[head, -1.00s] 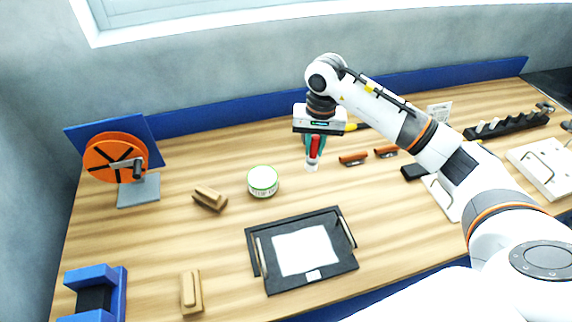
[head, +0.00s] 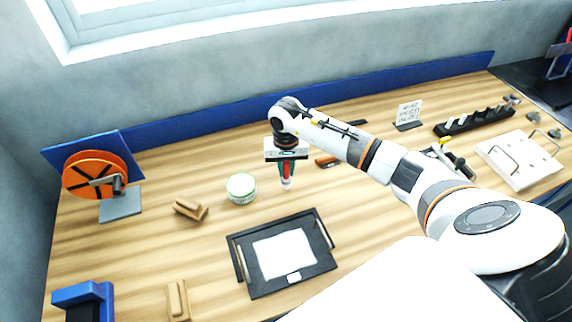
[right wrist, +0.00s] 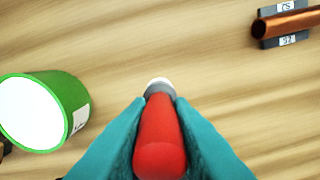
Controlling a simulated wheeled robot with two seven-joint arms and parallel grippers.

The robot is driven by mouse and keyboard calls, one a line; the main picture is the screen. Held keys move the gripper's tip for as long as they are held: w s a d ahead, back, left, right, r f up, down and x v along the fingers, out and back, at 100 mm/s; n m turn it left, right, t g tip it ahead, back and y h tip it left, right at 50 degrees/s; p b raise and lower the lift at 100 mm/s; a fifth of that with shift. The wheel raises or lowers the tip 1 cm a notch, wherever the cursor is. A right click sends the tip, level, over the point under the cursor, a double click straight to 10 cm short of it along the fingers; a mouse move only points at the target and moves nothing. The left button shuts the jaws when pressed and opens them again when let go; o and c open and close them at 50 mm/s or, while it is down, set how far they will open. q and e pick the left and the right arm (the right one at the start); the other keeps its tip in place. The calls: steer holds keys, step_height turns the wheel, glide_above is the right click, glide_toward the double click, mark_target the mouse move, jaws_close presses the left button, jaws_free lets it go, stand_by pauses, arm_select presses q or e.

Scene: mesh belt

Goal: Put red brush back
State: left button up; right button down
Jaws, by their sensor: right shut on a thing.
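The red brush (head: 286,172) has a red handle and a pale lower end, and it hangs upright over the table. My right gripper (head: 285,165) is shut on its handle. In the right wrist view the red handle (right wrist: 160,140) is between the two teal fingers, with a grey and white end beyond it. My left gripper is not in view.
A white-and-green tin (head: 241,188) stands left of the brush. A black framed tray (head: 325,262) with a white sheet lies in front. Wooden blocks (head: 190,208), an orange reel (head: 95,175) and a blue stand (head: 85,293) are at left. White plate and black rack are at right.

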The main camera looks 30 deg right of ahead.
steer(key=shift+f, duration=0.1)
steer(key=c, duration=1.7)
jaws_free()
steer(key=shift+b, duration=0.3)
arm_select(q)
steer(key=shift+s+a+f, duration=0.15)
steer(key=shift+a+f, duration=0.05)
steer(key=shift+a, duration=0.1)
arm_select(e)
steer(key=o, duration=0.4)
steer(key=shift+r+p, duration=0.3)
steer(key=shift+p, duration=0.1)
step_height(320, 180, up, 11)
steer(key=b, duration=0.5)
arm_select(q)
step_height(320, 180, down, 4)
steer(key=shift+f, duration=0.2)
arm_select(e)
steer(key=shift+r, duration=0.35)
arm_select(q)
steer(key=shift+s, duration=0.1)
arm_select(e)
steer(key=shift+s+f, duration=0.1)
